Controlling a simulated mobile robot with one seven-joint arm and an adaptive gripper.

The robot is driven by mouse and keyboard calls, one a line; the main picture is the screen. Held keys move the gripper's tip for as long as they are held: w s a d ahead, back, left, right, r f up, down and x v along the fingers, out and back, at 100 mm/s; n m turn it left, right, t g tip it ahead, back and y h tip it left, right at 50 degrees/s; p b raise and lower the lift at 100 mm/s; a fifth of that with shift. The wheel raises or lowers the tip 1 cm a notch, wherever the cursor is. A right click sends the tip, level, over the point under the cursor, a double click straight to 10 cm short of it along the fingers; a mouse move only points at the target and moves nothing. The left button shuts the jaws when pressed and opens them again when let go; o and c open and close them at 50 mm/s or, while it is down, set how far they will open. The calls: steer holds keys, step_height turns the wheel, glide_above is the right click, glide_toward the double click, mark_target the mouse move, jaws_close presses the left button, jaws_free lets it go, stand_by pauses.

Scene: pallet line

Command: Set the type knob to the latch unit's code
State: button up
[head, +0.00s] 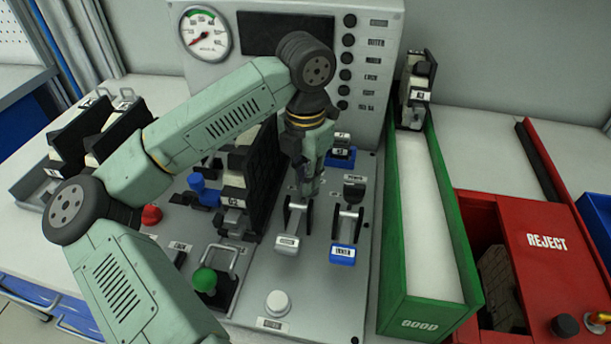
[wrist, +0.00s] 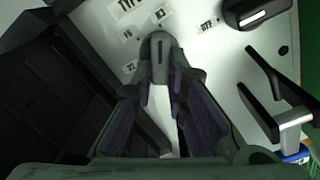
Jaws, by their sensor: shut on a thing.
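My gripper (head: 314,188) points down at the panel, right of the black latch unit (head: 262,180) standing in the fixture. In the wrist view my gripper (wrist: 164,90) has its fingers on both sides of the grey type knob (wrist: 160,52) and is shut on it. A dark line on the knob's end points up in that view, toward a small code label (wrist: 160,14) that is hard to read. Other code labels sit left of the knob, near a partly cut "TYPE" label (wrist: 126,5). The latch unit's white label (head: 235,202) looks like "G2", but I cannot be sure.
Two toggle clamps stand close by, one with a white handle (head: 288,243) and one with a blue handle (head: 343,254). A green GOOD chute (head: 454,305) and a red REJECT box (head: 520,225) lie right. A gauge (head: 205,33) is on the upright panel.

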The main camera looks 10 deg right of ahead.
steer(key=shift+f+n+b, duration=0.1)
steer(key=shift+n+b, duration=0.2)
steer(key=shift+b, duration=0.15)
jaws_close()
steer(key=shift+f+n+b, duration=0.15)
steer(key=shift+n+b, duration=0.65)
steer(key=shift+b, duration=0.35)
steer(key=n+b, duration=0.2)
steer(key=shift+s+d+n+b, duration=0.15)
steer(key=shift+n+b, duration=0.25)
steer(key=n+b, duration=0.3)
steer(key=shift+d+n, duration=0.2)
steer(key=shift+n, duration=0.1)
steer(key=n+b, duration=0.2)
steer(key=n, duration=0.1)
steer(key=shift+s+d+n, duration=0.1)
steer(key=shift+d+n, duration=0.1)
steer(key=shift+n, duration=0.1)
steer(key=n, duration=0.1)
steer(key=n+b, duration=0.1)
steer(key=n, duration=0.3)
steer(key=shift+d+r+b, duration=0.25)
steer(key=shift+b, duration=0.15)
steer(key=n, duration=0.6)
steer(key=shift+w+d+n, duration=0.2)
steer(key=shift+w+n, duration=0.1)
steer(key=shift+w, duration=0.05)
